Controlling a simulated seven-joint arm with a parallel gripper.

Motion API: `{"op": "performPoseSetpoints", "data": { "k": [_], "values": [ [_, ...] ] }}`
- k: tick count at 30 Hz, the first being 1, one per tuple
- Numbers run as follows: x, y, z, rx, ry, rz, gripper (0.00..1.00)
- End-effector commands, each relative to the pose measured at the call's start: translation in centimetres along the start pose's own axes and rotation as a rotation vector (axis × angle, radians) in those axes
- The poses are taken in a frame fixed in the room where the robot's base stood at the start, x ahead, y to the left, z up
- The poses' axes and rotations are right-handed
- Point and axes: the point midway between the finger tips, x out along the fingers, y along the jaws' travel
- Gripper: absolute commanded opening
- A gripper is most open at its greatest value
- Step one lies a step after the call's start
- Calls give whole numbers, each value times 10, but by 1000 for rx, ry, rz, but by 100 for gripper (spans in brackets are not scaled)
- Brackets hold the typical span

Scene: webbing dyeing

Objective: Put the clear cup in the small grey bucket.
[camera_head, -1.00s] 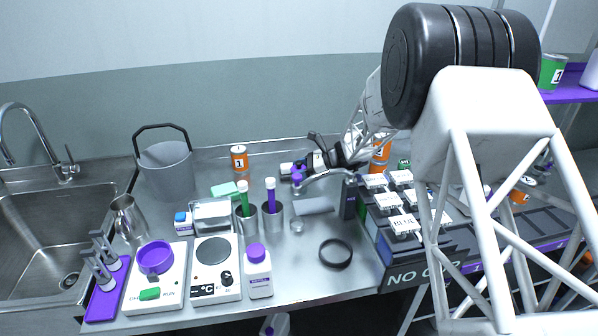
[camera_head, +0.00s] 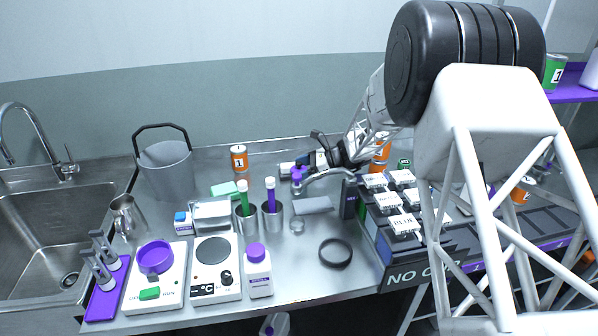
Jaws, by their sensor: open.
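Metal beakers (camera_head: 246,222) with green and purple tubes stand between bucket and clear item. An orange can (camera_head: 239,158) is behind them. A black ring (camera_head: 335,253) lies in front. A metal pitcher (camera_head: 125,216) stands by the sink (camera_head: 60,240). A dark rack (camera_head: 400,240) is right.

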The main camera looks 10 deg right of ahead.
Motion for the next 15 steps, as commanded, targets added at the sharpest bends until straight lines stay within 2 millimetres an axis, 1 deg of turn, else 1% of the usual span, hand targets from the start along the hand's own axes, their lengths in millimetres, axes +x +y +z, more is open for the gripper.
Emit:
{"op": "performPoseSetpoints", "data": {
  "k": [5,15],
  "values": [
    [-22,0,0,1,0,-2,86],
    [-76,0,0,1,0,-2,86]
  ]
}}
